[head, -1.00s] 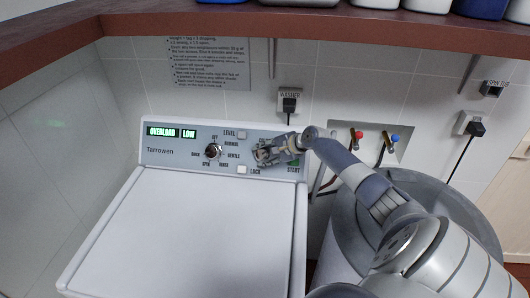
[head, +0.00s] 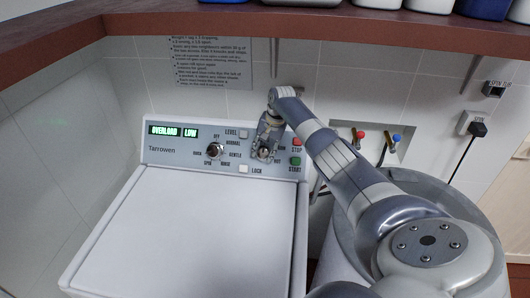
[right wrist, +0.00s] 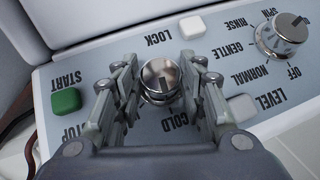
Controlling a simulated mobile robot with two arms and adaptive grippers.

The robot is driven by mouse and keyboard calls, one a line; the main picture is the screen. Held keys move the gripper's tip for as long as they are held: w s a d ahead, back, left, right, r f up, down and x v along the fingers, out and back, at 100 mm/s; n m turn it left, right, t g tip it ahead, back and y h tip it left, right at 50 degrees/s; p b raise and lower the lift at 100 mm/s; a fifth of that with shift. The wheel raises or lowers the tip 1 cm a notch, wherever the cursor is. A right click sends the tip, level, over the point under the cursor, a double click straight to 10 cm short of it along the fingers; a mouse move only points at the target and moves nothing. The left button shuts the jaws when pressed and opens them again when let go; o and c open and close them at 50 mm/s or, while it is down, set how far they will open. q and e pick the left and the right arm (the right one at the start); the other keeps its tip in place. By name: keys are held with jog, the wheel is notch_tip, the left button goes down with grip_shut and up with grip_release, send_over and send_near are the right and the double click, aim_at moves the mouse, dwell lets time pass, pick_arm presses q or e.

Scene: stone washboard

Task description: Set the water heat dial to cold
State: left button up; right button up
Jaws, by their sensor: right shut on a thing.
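The water heat dial (right wrist: 160,80) is a round chrome knob on the washing machine's grey panel. It sits between the fingers of my right gripper (right wrist: 163,98), which is shut on it. In the head view my right gripper (head: 265,147) comes down on the dial from above and hides most of it. The word COLD (right wrist: 181,120) shows beside the dial in the upside-down right wrist view. My left gripper is not in view.
A second chrome dial (head: 214,151) for the wash cycle is to the left. A green START button (right wrist: 66,101), a red STOP button (head: 297,142) and white LEVEL (head: 244,134) and LOCK (head: 243,169) buttons are close by. Red and blue taps (head: 395,138) are behind my arm.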

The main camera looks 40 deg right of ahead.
jog(key=shift+w+a+n+g, duration=0.1)
jog(key=shift+n+g, duration=0.2)
jog(key=shift+g, duration=0.1)
jog(key=shift+b, duration=0.3)
jog(key=o, duration=1)
jog(key=v, duration=1.1)
jog(key=shift+a+r, duration=0.2)
jog(key=shift+r, duration=0.25)
